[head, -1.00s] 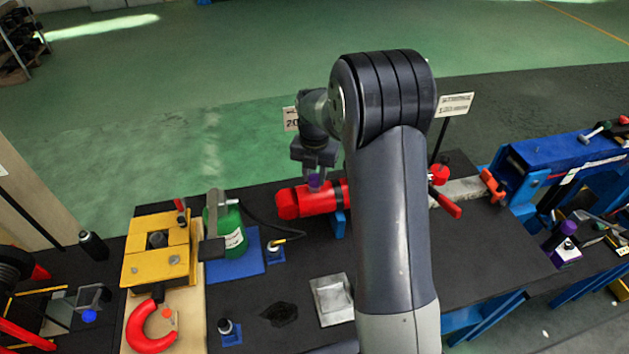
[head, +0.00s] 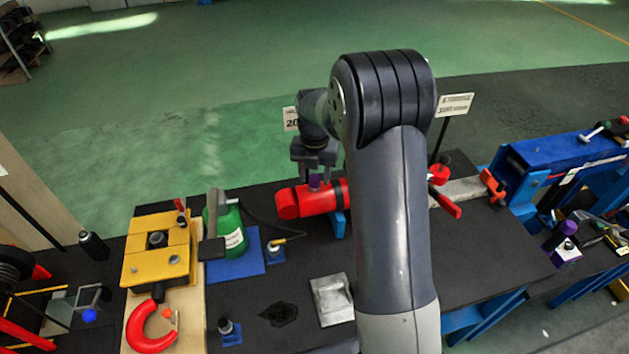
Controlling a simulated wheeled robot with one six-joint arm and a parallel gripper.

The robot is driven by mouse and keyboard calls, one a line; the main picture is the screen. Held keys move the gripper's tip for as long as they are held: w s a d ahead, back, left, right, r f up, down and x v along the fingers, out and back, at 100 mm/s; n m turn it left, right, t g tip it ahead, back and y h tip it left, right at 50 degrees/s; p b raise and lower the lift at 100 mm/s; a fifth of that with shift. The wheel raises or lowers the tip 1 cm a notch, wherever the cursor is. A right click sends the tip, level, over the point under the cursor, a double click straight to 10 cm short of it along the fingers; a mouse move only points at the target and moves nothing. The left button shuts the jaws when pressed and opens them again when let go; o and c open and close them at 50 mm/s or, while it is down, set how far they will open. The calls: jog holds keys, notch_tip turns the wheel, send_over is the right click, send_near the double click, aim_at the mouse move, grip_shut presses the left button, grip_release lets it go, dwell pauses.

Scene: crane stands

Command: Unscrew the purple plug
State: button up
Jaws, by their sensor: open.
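The purple plug (head: 314,182) sits upright on top of the red cylinder (head: 301,202), which lies on its side on the black bench. My gripper (head: 314,175) points down right over the plug, its fingers on either side of it. The jaws are open; whether a finger touches the plug is too small to tell. My own arm hides the right part of the red cylinder. Another purple-topped piece (head: 568,228) stands far to the right on a purple and white base.
A red ring-shaped hook (head: 150,328) and a grey metal plate (head: 331,300) lie nearer. A blue beam (head: 567,158) is at the right.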

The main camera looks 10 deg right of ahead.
jog(key=m, duration=0.3)
jog(key=shift+m, duration=0.4)
jog(key=m, duration=0.8)
jog(key=shift+m, duration=0.3)
jog(key=m, duration=1)
jog(key=shift+m, duration=0.3)
jog(key=m, duration=0.8)
